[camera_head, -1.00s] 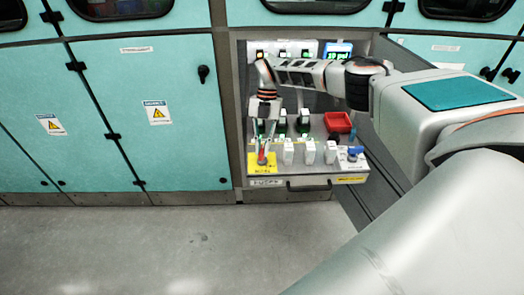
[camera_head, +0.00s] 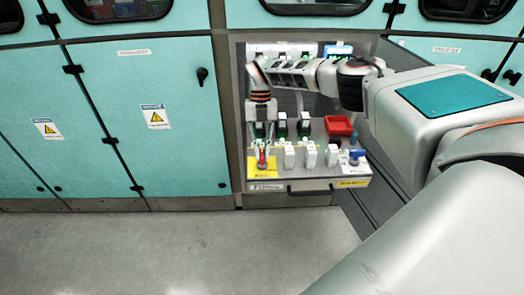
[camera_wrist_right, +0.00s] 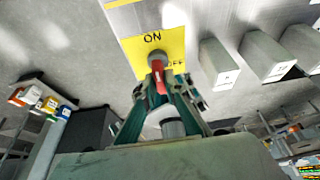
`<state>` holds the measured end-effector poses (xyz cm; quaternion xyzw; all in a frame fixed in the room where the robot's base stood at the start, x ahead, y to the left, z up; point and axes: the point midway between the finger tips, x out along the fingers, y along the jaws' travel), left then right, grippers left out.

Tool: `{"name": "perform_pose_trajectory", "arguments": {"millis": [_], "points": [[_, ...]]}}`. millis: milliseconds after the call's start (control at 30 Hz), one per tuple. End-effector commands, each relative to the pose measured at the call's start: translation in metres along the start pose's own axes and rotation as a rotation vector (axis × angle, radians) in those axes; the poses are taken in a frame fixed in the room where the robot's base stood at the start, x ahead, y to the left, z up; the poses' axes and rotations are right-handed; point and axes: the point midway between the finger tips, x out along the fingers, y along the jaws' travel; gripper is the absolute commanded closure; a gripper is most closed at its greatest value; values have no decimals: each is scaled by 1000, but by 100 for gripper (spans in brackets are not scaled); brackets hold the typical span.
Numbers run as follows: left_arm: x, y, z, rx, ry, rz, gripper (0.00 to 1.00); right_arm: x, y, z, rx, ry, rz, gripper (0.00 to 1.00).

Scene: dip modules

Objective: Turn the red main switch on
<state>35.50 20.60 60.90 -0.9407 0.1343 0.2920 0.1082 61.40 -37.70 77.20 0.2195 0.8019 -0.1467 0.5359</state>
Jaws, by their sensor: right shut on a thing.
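The red main switch (camera_head: 262,157) sits on a yellow plate (camera_head: 257,174) at the front left of the pulled-out grey panel. In the right wrist view, the red handle (camera_wrist_right: 157,78) comes off a round mount in front of the yellow plate (camera_wrist_right: 168,38), which is marked ON and OFF. My right gripper (camera_head: 262,147) comes down over the switch from behind. In the right wrist view its fingers (camera_wrist_right: 163,92) are shut on the red handle. I cannot tell exactly which mark the handle points at. My left gripper is not in view.
White modules (camera_head: 309,155) stand to the right of the switch, with a blue knob (camera_head: 356,155) at the far right. Dark modules with green parts (camera_head: 281,127) and a red bin (camera_head: 339,125) are behind. Teal cabinet doors (camera_head: 145,120) fill the left. The floor in front is clear.

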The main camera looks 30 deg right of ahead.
Motion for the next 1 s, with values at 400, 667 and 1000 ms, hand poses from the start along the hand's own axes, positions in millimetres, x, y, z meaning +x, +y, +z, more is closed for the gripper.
{"name": "perform_pose_trajectory", "arguments": {"millis": [400,667,1000], "points": [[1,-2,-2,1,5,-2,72,0,0,0,0,0,0,72],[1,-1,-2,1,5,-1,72,-22,0,1,1,-3,1,72],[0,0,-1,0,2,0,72,-92,1,0,1,-3,0,72]]}}
